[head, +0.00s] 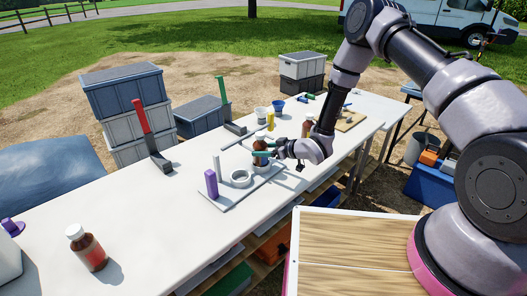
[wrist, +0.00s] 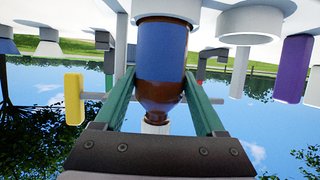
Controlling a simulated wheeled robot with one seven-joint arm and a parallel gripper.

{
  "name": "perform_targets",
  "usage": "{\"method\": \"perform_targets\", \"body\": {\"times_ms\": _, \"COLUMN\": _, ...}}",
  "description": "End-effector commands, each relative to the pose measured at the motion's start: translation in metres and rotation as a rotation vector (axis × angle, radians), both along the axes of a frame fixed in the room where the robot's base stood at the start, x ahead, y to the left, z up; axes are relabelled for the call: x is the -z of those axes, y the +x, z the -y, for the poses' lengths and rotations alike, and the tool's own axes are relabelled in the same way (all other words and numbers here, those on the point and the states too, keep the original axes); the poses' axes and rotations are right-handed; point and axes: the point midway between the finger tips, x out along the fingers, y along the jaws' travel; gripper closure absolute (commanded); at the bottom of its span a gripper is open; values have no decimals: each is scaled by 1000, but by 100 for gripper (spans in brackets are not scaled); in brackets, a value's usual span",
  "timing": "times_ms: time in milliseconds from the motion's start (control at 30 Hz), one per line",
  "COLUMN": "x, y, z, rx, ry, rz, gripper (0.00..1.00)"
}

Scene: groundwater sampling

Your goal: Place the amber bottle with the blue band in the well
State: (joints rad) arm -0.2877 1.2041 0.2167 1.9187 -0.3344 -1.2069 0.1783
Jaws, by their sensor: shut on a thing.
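The amber bottle with the blue band (wrist: 161,55) is between the green fingers of my gripper (head: 263,153), which is shut on it. In the wrist view, which looks upside down, its white cap (wrist: 156,127) points down and its base is at a pale round rim (wrist: 200,12). I cannot tell whether the base is inside that rim or just over it. In the head view the bottle (head: 260,162) is upright and partly hidden by my gripper, above a grey board (head: 228,200). A white ring (head: 241,179) is on the board beside it.
A purple block (head: 211,184) and a grey post (head: 217,166) stand on the board. Another amber bottle (head: 308,127) is behind my gripper, and one with a reddish band (head: 87,248) is at the front left. The table's left part is mostly clear.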

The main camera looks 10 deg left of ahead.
Motion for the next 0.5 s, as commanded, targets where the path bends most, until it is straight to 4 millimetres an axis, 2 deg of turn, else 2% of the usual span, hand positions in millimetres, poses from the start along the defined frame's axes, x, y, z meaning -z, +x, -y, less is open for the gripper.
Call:
{"method": "perform_targets", "body": {"times_ms": 367, "x": 6, "y": 0, "z": 0, "rx": 0, "ry": 2, "rz": 1, "gripper": 100}}
{"method": "perform_targets", "body": {"times_ms": 400, "x": 7, "y": 0, "z": 0, "rx": 0, "ry": 0, "rz": 0, "gripper": 24}}
{"method": "perform_targets", "body": {"times_ms": 467, "x": 7, "y": 0, "z": 0, "rx": 0, "ry": 0, "rz": 0, "gripper": 1}}
{"method": "perform_targets", "body": {"times_ms": 500, "x": 7, "y": 0, "z": 0, "rx": 0, "ry": 0, "rz": 0, "gripper": 0}}
